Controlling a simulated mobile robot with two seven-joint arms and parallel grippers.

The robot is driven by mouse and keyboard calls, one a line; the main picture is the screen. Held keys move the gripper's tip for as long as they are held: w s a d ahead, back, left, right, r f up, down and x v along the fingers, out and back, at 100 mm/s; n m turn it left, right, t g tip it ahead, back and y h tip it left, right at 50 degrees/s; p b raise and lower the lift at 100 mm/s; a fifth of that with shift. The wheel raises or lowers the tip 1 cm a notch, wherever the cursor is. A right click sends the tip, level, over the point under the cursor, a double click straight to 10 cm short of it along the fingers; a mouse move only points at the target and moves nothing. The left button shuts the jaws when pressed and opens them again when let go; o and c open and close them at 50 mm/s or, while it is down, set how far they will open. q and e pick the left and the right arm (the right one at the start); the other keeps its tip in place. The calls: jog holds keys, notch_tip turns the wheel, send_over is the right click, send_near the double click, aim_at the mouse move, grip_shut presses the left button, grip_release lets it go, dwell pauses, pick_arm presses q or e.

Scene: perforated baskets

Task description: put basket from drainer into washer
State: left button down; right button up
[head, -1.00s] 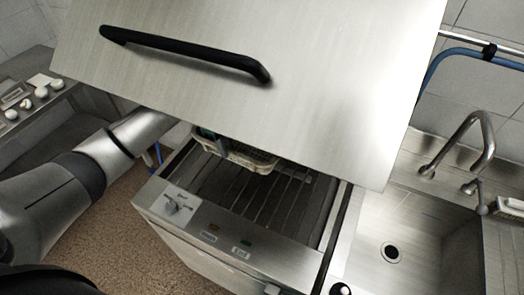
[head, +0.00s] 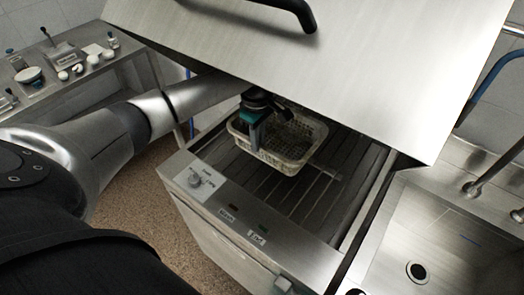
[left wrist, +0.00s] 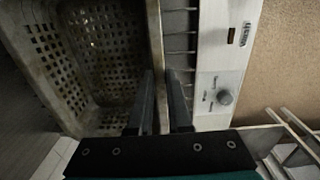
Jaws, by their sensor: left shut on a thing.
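A cream perforated basket (head: 283,159) is over the dark slatted rack (head: 318,190) of the steel washer (head: 222,210), below its raised hood (head: 330,60). My left gripper (head: 256,140) reaches in from the left and is shut on the basket's near-left side. In the left wrist view, the basket (left wrist: 88,60) fills the upper left, looks empty, and its rim runs between the two dark fingers (left wrist: 163,105). I cannot tell whether the basket touches the rack. The hood hides the back of the washer opening. My right gripper is not in view.
A steel sink (head: 425,235) with a faucet (head: 492,178) adjoins the washer on the right. A steel side table (head: 75,85) with small items stands at the back left. The hood hangs close above the basket. Bare rack lies to the basket's right.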

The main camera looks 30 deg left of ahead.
pick_arm(q)
notch_tip(320, 180, down, 4)
jog(key=shift+r+b, duration=0.1)
jog(key=shift+b, duration=0.3)
jog(key=c, duration=1.3)
grip_release()
jog(key=o, duration=0.5)
jog(key=shift+c, duration=0.2)
jog(key=shift+r, duration=0.1)
notch_tip(320, 180, up, 12)
jog(key=shift+s+f+p, duration=0.1)
jog(key=shift+p, duration=1)
